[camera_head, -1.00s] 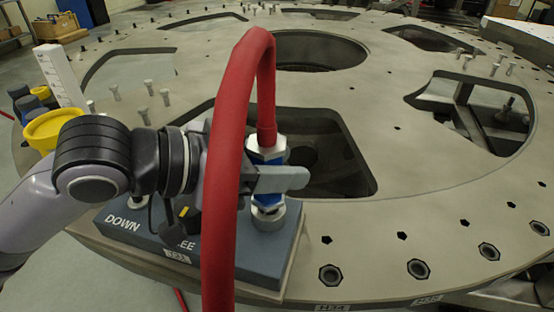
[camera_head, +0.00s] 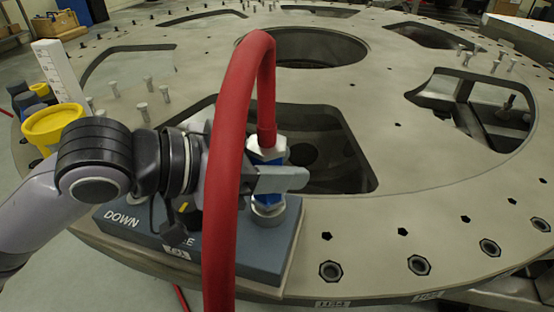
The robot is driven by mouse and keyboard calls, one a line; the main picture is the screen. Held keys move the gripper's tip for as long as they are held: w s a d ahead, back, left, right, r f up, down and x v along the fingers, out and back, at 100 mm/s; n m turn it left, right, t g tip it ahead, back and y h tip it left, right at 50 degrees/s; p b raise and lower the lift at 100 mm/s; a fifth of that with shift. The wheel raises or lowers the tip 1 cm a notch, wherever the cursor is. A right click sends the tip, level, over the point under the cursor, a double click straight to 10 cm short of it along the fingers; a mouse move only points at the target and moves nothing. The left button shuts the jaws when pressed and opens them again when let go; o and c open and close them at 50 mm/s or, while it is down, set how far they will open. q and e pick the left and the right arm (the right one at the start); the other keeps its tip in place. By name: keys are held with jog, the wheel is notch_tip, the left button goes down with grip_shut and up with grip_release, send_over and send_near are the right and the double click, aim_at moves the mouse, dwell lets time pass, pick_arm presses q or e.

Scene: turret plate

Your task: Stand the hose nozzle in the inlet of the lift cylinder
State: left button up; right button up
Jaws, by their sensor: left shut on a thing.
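The hose nozzle (camera_head: 267,152) has a silver hex collar and a blue body on the end of a red hose (camera_head: 262,60) that arches up and back down in front of my arm. My left gripper (camera_head: 270,180) is shut on the nozzle's blue body and holds it upright. The silver inlet (camera_head: 268,213) stands on the blue-grey lift cylinder block (camera_head: 265,250), marked "DOWN", directly under the nozzle. The nozzle's lower end meets the inlet's top in the picture; I cannot tell how deep it sits. The hose hides part of the gripper and block. My right gripper is not in view.
The large round turret plate (camera_head: 400,190) has wide cut-outs, bolt holes and several upright bolts (camera_head: 148,84). A yellow cup-shaped thing (camera_head: 52,125) and a white ruled post (camera_head: 58,70) stand at the left. The plate's right front is clear.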

pick_arm(q)
jog(key=shift+f, duration=0.55)
dwell(0.4)
jog(key=o, duration=1.3)
